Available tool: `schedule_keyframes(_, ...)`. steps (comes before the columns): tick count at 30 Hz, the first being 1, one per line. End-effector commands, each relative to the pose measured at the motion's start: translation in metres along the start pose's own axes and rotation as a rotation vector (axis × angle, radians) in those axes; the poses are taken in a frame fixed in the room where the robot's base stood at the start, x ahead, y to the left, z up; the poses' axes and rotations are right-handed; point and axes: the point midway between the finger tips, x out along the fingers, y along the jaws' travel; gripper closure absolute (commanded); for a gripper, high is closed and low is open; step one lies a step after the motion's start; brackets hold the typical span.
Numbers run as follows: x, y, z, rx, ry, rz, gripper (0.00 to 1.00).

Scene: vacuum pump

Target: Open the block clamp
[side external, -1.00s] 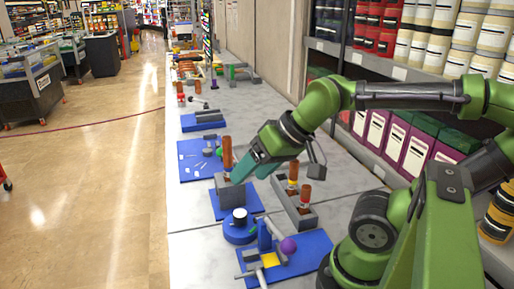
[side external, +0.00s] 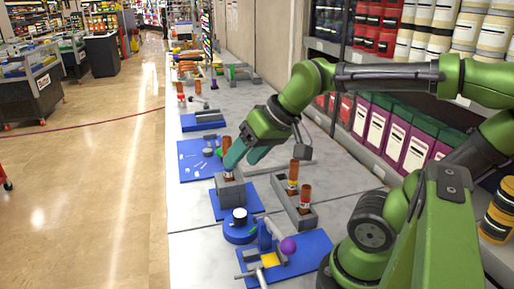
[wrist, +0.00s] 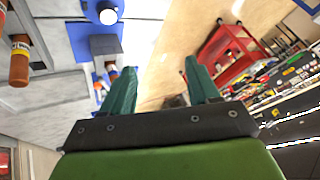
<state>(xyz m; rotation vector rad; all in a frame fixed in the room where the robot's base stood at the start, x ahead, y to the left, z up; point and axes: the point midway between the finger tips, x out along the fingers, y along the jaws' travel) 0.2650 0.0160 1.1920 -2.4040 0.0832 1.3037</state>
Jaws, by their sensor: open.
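In the side external view, what looks like the block clamp sits on the near blue plate (side external: 312,243). It has grey bars, a blue upright, a yellow block (side external: 270,259) and a purple ball knob (side external: 288,246). I cannot tell how tightly the yellow block is held. My gripper (side external: 243,160) is open, with teal fingers, above the grey block holder (side external: 230,189), well behind the clamp. One finger overlaps the brown-capped bottle (side external: 226,145) standing in that holder; contact is unclear. In the wrist view my open gripper (wrist: 160,66) has nothing between its fingers.
A round blue base with a white-topped cylinder (side external: 240,214) stands between the holder and the clamp. A grey rack (side external: 294,207) with orange and brown bottles is to the right. More blue plates lie farther back. The counter's left edge drops to the floor.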

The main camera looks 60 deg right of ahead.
Motion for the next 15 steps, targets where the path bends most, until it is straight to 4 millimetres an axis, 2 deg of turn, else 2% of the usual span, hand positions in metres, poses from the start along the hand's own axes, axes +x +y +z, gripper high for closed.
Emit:
schedule_keyframes(1,0.003,0.006,-0.022,0.004,-0.013,0.023,0.40)
schedule_keyframes(5,0.014,0.030,-0.083,-0.014,-0.047,0.068,0.40)
schedule_keyframes(9,0.032,0.074,-0.144,-0.031,-0.086,0.099,0.40)
schedule_keyframes(12,0.046,0.114,-0.178,-0.042,-0.110,0.110,0.40)
schedule_keyframes(15,0.058,0.152,-0.200,-0.052,-0.129,0.114,0.40)
